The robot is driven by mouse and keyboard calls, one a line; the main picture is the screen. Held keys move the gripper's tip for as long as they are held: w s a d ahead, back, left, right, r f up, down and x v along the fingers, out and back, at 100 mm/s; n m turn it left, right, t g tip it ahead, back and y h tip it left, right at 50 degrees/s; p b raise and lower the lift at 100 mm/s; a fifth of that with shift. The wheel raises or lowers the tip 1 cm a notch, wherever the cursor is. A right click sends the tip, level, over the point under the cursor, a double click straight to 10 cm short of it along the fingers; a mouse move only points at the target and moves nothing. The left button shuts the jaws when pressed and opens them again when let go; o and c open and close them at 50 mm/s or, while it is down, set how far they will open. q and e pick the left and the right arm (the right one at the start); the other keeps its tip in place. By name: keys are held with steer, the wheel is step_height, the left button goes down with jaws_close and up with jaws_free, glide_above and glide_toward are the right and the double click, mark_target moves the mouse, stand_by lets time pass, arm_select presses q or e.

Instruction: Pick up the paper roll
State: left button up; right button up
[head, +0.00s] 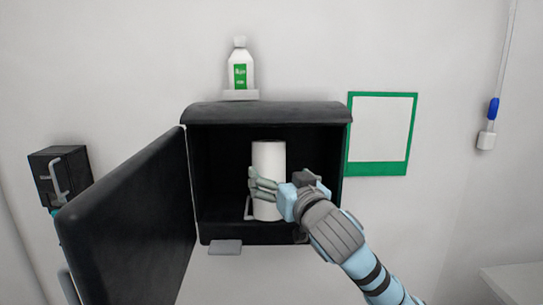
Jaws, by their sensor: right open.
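A white paper roll (269,156) stands upright inside an open black wall cabinet (267,114). My right gripper (251,192) reaches in from the lower right, in front of the roll's lower half, and hides part of it. Its grey fingers are open, and one lies across the roll's front in the picture. I cannot tell whether they touch the roll.
The cabinet's black door (130,225) hangs open to the left. A white bottle with a green label (240,68) stands on a small shelf above the cabinet. A black dispenser (60,175) is at the left, a green-framed sheet (383,171) at the right.

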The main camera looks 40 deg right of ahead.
mark_target(272, 174)
steer(key=x, duration=0.2)
steer(key=f+x, duration=0.1)
steer(key=x, duration=0.2)
steer(key=shift+w+f, duration=0.15)
steer(key=shift+w, duration=0.15)
steer(key=shift+w+d+r+p, duration=0.2)
steer(key=shift+w+d+p, duration=0.15)
steer(key=shift+w+d, duration=0.55)
steer(key=shift+w, duration=0.45)
steer(key=shift+w+f, duration=0.1)
steer(key=shift+w, duration=0.05)
steer(key=c, duration=1.5)
arm_select(q)
steer(key=shift+w+r, duration=0.3)
steer(key=shift+w, duration=0.5)
arm_select(e)
steer(key=shift+c, duration=0.3)
arm_select(q)
steer(key=shift+r, duration=0.1)
